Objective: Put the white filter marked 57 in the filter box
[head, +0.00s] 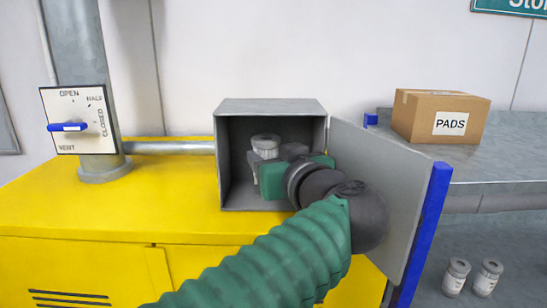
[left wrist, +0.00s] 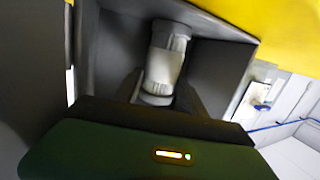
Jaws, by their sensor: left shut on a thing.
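The grey filter box (head: 222,165) stands on the yellow cabinet with its door (head: 385,195) swung open to the right. A white filter (head: 265,141) is upright inside the box; its lower part is partly hidden by my gripper. My left gripper (head: 268,160) reaches in through the open front and is shut on this filter. In the left wrist view the filter (left wrist: 165,60) sits between the dark fingers, with box walls around it. I cannot read a number on it, nor tell whether it touches the box floor. My right gripper is in neither view.
Two white canisters (head: 456,277) (head: 487,278) stand on the lower shelf at right. A cardboard box marked PADS (head: 440,115) sits on the grey bench. A lever dial (head: 78,122) is on the pipe at left.

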